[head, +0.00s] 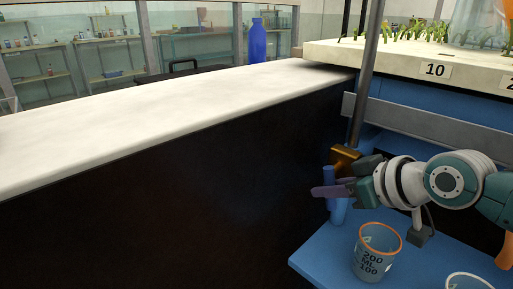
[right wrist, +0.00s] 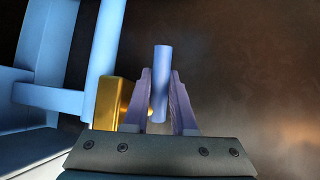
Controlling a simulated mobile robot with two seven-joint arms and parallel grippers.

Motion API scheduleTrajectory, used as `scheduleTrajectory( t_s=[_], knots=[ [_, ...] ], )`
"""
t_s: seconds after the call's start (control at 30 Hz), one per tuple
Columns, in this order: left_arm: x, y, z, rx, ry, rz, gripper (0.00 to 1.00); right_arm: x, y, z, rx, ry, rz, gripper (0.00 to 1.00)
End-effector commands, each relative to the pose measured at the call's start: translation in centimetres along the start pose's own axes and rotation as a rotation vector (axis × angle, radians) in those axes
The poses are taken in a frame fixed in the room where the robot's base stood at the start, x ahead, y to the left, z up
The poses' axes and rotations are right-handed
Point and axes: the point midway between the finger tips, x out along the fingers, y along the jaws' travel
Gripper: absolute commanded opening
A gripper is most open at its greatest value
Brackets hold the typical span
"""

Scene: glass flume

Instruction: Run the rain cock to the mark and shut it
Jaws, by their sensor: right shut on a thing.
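The cock's brass body (head: 345,158) is on a grey upright pipe (head: 363,90) in the head view; the brass also shows in the right wrist view (right wrist: 107,103). My right gripper (head: 328,191) is at the cock, shut on its blue handle (right wrist: 161,80), which stands between the two purple fingers. A clear cup with an orange rim (head: 369,268), marked 200 ML and 100, stands on a blue shelf (head: 318,265) below. I cannot tell its water level or whether water runs. My left gripper is not in view.
A second cup with a pale rim (head: 470,279) is cut off at the lower right. A planted tray with a 10 label (head: 435,71) is at the upper right.

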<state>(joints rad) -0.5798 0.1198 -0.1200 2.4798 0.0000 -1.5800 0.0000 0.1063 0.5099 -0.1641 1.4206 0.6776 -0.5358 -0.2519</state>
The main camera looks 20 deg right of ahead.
Motion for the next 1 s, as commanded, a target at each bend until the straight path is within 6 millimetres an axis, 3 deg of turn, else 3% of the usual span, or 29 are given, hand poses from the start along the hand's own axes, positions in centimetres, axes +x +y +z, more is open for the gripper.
scheduleTrajectory(
  t_s=[0.03, 0.1, 0.4, 0.63, 1.0],
  knots=[
    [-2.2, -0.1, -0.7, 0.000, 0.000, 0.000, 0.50, -0.8, 0.1, -1.0, -0.008, -0.046, 0.004, 0.00],
    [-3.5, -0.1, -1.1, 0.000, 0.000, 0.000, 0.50, -1.0, 0.2, -0.9, -0.020, -0.111, 0.009, 0.00],
    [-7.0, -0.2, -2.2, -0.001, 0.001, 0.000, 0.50, -1.4, 0.3, -0.4, -0.070, -0.388, 0.031, 0.00],
    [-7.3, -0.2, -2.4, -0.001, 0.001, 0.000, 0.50, -1.6, 0.3, -0.1, -0.107, -0.591, 0.046, 0.00],
    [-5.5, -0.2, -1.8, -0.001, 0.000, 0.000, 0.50, -2.1, 0.4, 0.0, -0.151, -0.828, 0.063, 0.00]
  ],
)
